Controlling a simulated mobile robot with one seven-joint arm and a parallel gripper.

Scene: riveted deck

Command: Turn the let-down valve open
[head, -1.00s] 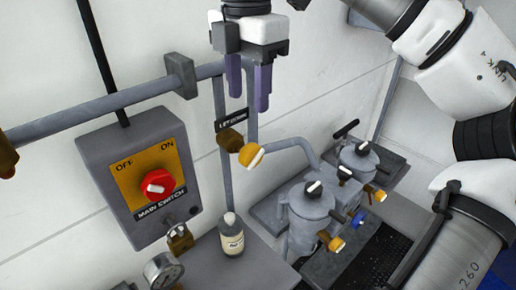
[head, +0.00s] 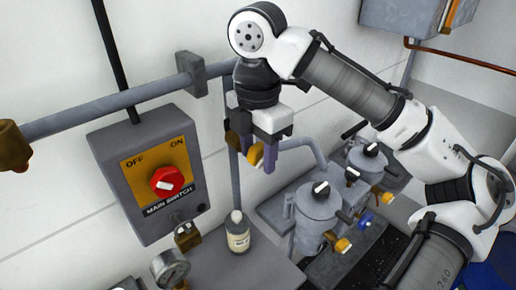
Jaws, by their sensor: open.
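The let-down valve has a yellow knob (head: 256,155) with a pale mark, on a brass body that is partly hidden behind my gripper. Its label plate is hidden now. My gripper (head: 258,158) points down at the valve, with its purple fingers open. The yellow knob shows between the two fingers. I cannot tell whether either finger touches it.
The main switch box (head: 157,180) with a red knob is on the wall at left. A bottle (head: 238,232) stands on the shelf below the valve. A pressure gauge (head: 170,268) is at lower left. Filter housings (head: 318,212) with black-and-white knobs stand at right.

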